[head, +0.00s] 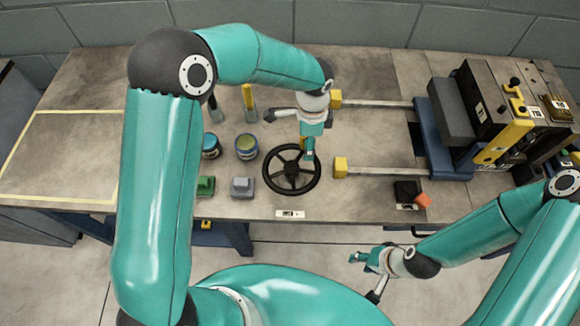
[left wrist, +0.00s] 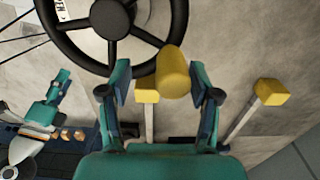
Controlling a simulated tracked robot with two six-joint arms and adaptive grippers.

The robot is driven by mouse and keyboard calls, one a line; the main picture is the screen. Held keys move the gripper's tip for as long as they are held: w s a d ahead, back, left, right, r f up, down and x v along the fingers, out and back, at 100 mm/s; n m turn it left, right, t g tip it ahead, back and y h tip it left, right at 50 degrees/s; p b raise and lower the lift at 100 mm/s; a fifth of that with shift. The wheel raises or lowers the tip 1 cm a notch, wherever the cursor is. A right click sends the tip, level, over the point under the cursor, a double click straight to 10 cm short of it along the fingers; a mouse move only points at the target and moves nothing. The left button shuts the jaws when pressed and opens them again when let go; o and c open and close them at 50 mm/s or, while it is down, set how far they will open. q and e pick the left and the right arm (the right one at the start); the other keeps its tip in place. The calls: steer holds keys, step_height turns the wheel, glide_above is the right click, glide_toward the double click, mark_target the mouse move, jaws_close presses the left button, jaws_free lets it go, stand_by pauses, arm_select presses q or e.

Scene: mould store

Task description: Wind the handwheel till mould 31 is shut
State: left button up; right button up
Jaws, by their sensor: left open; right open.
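The black handwheel (head: 270,182) lies on the bench in the head view, and its rim and spokes fill the top of the left wrist view (left wrist: 110,62). Its yellow knob (left wrist: 173,74) stands between the fingers of my left gripper (left wrist: 163,80). The fingers are open on both sides of the knob; contact cannot be told. In the head view my left gripper (head: 308,148) is over the wheel's far right rim. My right gripper (head: 362,257) is open and empty in front of the bench. The mould assembly (head: 483,108) sits at the right; its labels are too small to read.
Two rails with yellow end blocks (head: 341,168) run to the blue carriage (head: 436,140). Tins (head: 246,146) and small green and grey blocks (head: 242,187) stand left of the wheel. A black box with an orange part (head: 423,200) is at the front edge. A yellow-taped area (head: 62,150) is clear.

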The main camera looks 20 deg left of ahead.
arm_select(q)
steer(key=shift+r+p, duration=3)
steer(key=shift+r, duration=1.4)
steer(key=shift+f, duration=0.1)
